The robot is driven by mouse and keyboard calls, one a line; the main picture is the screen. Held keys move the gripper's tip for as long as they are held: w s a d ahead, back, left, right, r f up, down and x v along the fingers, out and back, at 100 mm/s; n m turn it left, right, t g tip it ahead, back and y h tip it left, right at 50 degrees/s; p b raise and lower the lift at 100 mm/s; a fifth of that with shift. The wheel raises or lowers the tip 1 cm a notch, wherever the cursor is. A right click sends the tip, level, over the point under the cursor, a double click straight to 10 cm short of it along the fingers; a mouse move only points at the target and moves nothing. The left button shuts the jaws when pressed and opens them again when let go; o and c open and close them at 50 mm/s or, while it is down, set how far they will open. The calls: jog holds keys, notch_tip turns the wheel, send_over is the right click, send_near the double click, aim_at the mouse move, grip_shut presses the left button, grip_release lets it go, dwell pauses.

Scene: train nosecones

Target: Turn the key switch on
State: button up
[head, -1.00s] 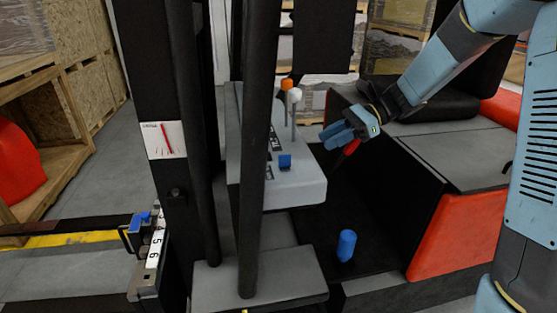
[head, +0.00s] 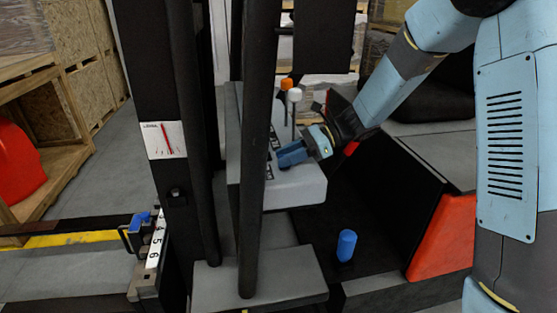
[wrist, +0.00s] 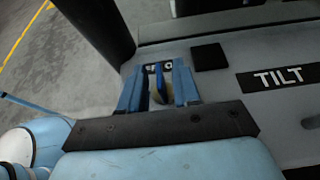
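The key switch (wrist: 160,79) shows in the wrist view as a thin upright blue piece on a cream-coloured round part, on the grey console (wrist: 226,92). My gripper (wrist: 158,80) has its two blue fingers apart, one on each side of the key. Small gaps seem to show between the key and the fingers. In the head view my gripper (head: 288,156) reaches the console top (head: 295,193) from the right, and its fingers hide the key switch there.
Levers with a white knob (head: 294,95) and an orange knob (head: 286,84) stand just behind my gripper. A TILT label (wrist: 283,77) is on the console. Dark posts (head: 254,150) stand to the left. A blue knob (head: 346,245) rises from the floor below.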

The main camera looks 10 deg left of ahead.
jog(key=shift+x, duration=1.35)
grip_shut()
